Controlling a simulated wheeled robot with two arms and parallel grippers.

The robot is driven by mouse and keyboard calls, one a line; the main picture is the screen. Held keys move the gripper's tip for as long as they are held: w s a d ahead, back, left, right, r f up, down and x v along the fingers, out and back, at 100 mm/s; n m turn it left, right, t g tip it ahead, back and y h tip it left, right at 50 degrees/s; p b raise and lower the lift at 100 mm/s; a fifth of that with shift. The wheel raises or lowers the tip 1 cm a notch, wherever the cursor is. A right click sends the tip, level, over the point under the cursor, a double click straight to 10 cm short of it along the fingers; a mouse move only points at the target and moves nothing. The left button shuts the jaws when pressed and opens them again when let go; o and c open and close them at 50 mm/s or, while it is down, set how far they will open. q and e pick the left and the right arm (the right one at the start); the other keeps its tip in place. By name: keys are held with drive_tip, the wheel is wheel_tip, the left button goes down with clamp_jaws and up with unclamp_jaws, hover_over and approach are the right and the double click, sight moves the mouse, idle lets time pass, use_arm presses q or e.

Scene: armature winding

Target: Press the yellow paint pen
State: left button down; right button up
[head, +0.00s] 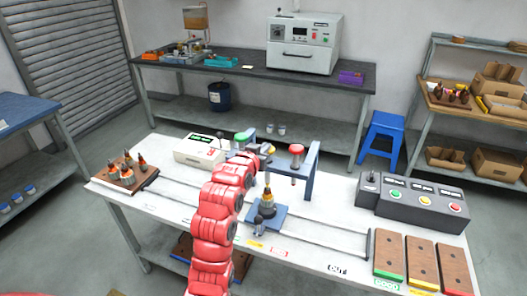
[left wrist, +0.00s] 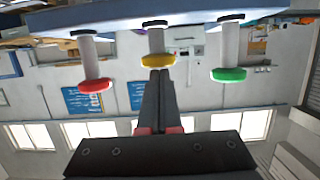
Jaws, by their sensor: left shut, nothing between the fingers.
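In the left wrist view, the yellow paint pen (left wrist: 158,60) hangs from a blue bar (left wrist: 190,14) between a red pen (left wrist: 96,85) and a green pen (left wrist: 228,74). My left gripper (left wrist: 157,73) is shut and empty. Its fingertips overlap the edge of the yellow cap in the picture; I cannot tell whether they touch it. In the head view, my left gripper (head: 264,149) is at the blue frame (head: 311,170), between the green cap (head: 243,135) and the red cap (head: 296,149). The yellow pen is hidden there by my arm. My right gripper is not in view.
An armature (head: 267,203) stands upright on a blue fixture below the frame. A white meter box (head: 198,151) and a brown tray of armatures (head: 124,175) are on the left. A grey button console (head: 413,203) and several brown panels (head: 390,255) are on the right.

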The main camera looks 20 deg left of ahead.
use_arm(q)
wheel_tip(320, 180, up, 3)
drive_tip(key=shift+w+f, duration=0.1)
drive_tip(key=b+v, duration=0.3)
drive_tip(key=v, duration=0.7)
drive_tip(key=shift+r, duration=0.25)
drive_tip(key=shift+t, duration=0.3)
